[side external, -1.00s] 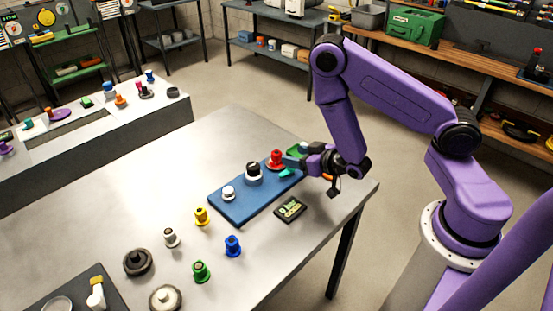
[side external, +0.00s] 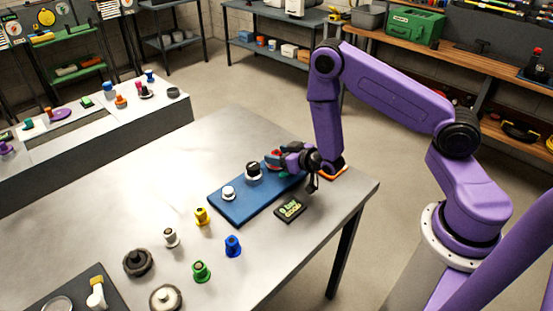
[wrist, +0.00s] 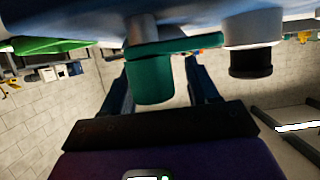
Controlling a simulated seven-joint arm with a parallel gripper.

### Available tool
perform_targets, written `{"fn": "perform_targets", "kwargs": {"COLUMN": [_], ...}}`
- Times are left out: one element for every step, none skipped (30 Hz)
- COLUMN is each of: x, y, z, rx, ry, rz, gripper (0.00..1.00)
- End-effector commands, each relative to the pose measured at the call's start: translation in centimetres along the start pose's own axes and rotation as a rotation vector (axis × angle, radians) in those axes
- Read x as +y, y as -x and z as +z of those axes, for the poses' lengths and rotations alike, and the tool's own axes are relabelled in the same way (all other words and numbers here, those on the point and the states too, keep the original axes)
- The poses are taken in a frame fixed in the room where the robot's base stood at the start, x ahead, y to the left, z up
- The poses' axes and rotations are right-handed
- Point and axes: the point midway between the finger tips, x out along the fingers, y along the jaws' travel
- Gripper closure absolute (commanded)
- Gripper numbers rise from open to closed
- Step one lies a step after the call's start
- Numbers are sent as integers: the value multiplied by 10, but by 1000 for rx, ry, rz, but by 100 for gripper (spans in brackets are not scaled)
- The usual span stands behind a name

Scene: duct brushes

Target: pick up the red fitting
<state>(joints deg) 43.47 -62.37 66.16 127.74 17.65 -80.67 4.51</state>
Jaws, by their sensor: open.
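The red fitting (side external: 269,156) stands at the far end of the blue board (side external: 232,206). In the side view it is mostly hidden behind my gripper (side external: 278,160), which is low over that end of the board. In the wrist view, which looks upside down, my gripper (wrist: 160,78) is open. A teal cylindrical fitting with a wide flange (wrist: 154,80) appears between its fingers; I cannot tell whether it touches them. I cannot make out the red fitting in the wrist view.
A white fitting with a black top (side external: 253,172) stands close beside the gripper; it also shows in the wrist view (wrist: 250,62). A small white fitting (side external: 228,193) is farther along the board. A black labelled card (side external: 290,209) lies nearby. Several coloured fittings stand nearer the front.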

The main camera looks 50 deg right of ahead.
Motion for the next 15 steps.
{"fn": "perform_targets", "kwargs": {"x": [0,0,0,0,0,0,0,0,0,0,0,0,0,0,0], "y": [0,0,0,0,0,0,0,0,0,0,0,0,0,0,0], "z": [0,0,0,0,0,0,0,0,0,0,0,0,0,0,0], "rx": [0,0,0,0,0,0,0,0,0,0,0,1,1,1,1], "ry": [0,0,0,0,0,0,0,0,0,0,0,0,0,0,0], "rz": [0,0,0,0,0,0,0,0,0,0,0,0,0,0,0], "gripper": [40,40,40,40,50,63,73,83,96,100,100,100,100,100,100]}}
